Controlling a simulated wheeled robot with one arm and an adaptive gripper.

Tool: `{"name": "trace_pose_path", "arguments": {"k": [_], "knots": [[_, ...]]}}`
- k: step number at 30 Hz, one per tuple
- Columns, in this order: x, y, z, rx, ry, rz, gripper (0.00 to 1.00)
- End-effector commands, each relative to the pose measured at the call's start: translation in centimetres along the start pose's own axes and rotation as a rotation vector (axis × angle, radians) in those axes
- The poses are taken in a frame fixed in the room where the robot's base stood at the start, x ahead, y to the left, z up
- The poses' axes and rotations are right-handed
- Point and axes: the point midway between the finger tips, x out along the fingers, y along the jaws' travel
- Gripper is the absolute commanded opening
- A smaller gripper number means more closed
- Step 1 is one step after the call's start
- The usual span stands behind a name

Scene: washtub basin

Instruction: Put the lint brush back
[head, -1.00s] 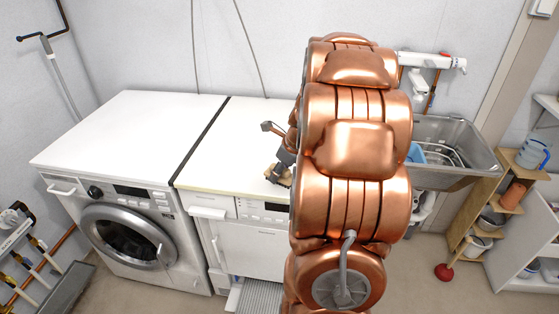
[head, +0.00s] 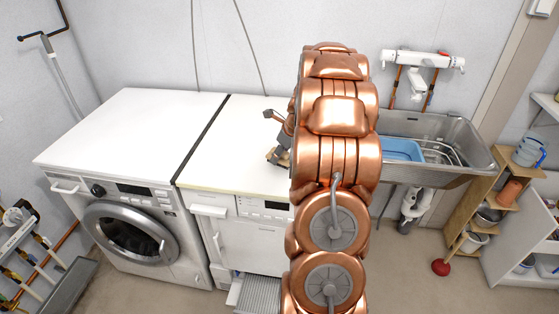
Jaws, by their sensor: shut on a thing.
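My gripper (head: 275,155) is at the left edge of my copper-coloured arm, over the right-hand white worktop. It is shut on a small tan-brown piece, which I take to be the lint brush (head: 284,160). Only a little of the brush shows; my gripper and arm hide the rest. I cannot tell whether the brush touches the worktop.
The white top (head: 130,125) over the washing machine is bare, and the visible part of the right-hand worktop (head: 232,150) is clear. Right of my arm is a steel sink (head: 470,145) with a blue tub (head: 402,149).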

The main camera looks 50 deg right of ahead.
Motion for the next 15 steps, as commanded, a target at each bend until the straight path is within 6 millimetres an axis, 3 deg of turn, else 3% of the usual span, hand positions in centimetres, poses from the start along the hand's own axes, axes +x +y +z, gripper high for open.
{"name": "trace_pose_path", "arguments": {"k": [7,15], "knots": [[2.4,0.1,-1.0,-0.001,0.0,0.002,0.13],[2.7,0.0,-1.1,-0.001,0.0,-0.001,0.13]]}}
